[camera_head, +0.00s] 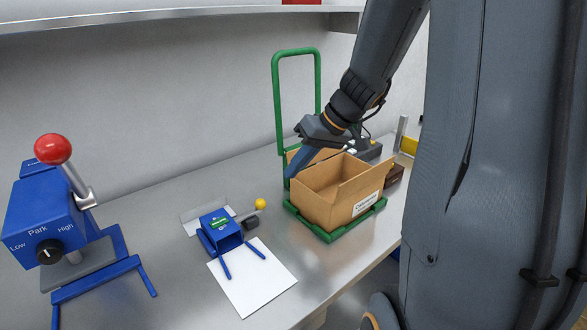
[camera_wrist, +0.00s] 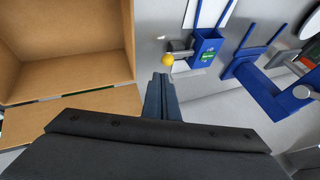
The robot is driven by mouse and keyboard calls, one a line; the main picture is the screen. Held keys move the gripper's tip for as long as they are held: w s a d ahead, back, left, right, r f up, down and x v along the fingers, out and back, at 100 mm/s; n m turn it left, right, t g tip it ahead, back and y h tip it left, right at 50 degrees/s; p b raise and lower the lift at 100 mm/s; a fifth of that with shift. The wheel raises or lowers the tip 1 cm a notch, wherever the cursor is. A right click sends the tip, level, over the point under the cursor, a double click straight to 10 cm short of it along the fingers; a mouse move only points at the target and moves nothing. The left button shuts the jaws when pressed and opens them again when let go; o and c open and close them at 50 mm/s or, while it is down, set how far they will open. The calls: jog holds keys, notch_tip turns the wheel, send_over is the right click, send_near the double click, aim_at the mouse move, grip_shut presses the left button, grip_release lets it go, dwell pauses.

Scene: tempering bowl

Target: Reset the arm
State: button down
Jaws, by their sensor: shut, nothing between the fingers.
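My gripper (camera_head: 291,173) is at the left side of an open cardboard box, above the bench. In the wrist view my gripper (camera_wrist: 161,76) shows its two fingers closed together with nothing between them. My arm reaches down to it from the upper right in the head view. I cannot tell whether the fingers touch the box flap beside them.
The cardboard box (camera_head: 340,207) stands on a green trolley (camera_head: 318,233) with a tall handle. A small blue device (camera_head: 220,232) with a yellow knob (camera_head: 261,204), a white sheet (camera_head: 255,285) and a blue lever machine (camera_head: 45,218) stand left. Bare bench lies between.

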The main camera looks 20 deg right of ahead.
jog(key=shift+s+a+f+m+g+h, duration=0.35)
jog(key=shift+s+a+f+h, duration=0.75)
jog(key=shift+s, duration=1.2)
jog(key=shift+s+a+f+m+g+h, duration=0.2)
jog(key=shift+s+a+f+g+h, duration=0.5)
jog(key=shift+s+a+f, duration=1.1)
jog(key=shift+s+a+f+m+g+h, duration=0.3)
jog(key=shift+s+a+f+h, duration=0.55)
jog(key=shift+s, duration=1.95)
jog(key=shift+d+r, duration=0.1)
jog(key=shift+r, duration=0.15)
